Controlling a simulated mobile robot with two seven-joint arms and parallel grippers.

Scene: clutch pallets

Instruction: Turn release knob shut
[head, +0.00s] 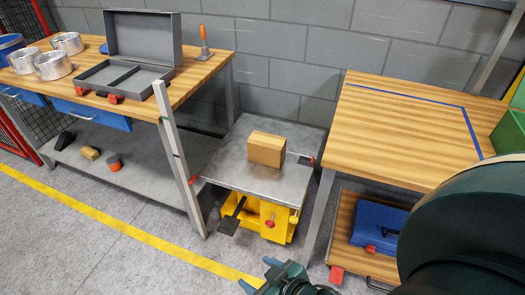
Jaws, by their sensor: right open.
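A small lift table with a grey metal top (232,165) and a yellow base (251,211) stands between two benches. A red knob-like part (270,222) shows on the front of the yellow base; it is too small to tell whether it is the release knob or how it is turned. A dark pedal (231,219) sticks out to its left. A cardboard-coloured block (266,148) rests on the metal top. My right gripper (258,274) is open and empty at the bottom edge, in front of the lift table and apart from it. My left gripper is out of view.
A wooden bench (205,72) at left holds an open grey case (143,36) and metal cans. A wooden table (395,130) with blue tape stands at right, a blue toolbox (378,223) on its lower shelf. Clear floor (110,235) lies at front left.

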